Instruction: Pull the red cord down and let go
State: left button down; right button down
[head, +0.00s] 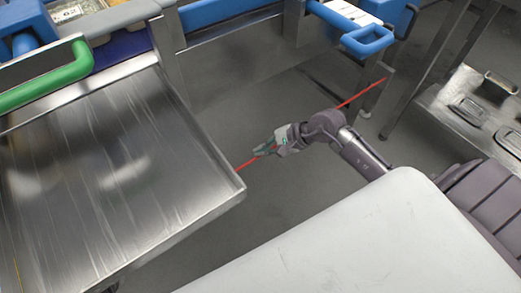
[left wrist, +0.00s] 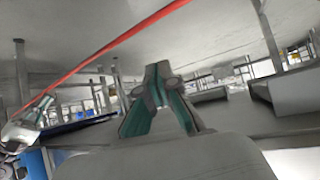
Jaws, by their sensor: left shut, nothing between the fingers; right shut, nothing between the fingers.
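The red cord (head: 361,93) runs as a slanted line in the head view, from the tray's right corner up to the right. My right gripper (head: 263,151) lies along the line of the cord and covers part of it. It is shut with nothing held; I cannot tell whether it touches the cord. In the left wrist view the red cord (left wrist: 110,45) crosses the upper left, apart from my left gripper (left wrist: 158,72), which is shut and empty. My left gripper does not show in the head view. The cord's ends cannot be made out.
A steel tray-like counter (head: 110,170) fills the left of the head view, with a green handle (head: 45,88) at its back. A blue handle (head: 368,41) is at the top. A steel shelf (head: 450,115) with metal lids stands at right. Grey floor shows between.

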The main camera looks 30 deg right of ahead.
pick_arm(q)
jog(key=shift+w+d+r+t+h+b, duration=0.2)
jog(key=shift+w+d+r+t+b, duration=0.1)
jog(key=shift+w+r+t, duration=0.45)
jog(key=shift+w+d+r+t+h+b, duration=0.2)
jog(key=shift+w+d+r+t, duration=0.1)
jog(key=shift+w+r+t, duration=0.45)
dwell(2.1)
jog(key=shift+w+d+r+t+h+b, duration=0.2)
jog(key=shift+r+t, duration=0.1)
jog(key=shift+r, duration=0.3)
jog(key=shift+w+d+r+t+h+b, duration=0.15)
jog(key=shift+w+r+t, duration=0.15)
jog(key=shift+r, duration=0.3)
jog(key=shift+w+d+r+t+h+b, duration=0.15)
jog(key=shift+r+t, duration=0.15)
jog(key=shift+r, duration=0.3)
dwell(1.6)
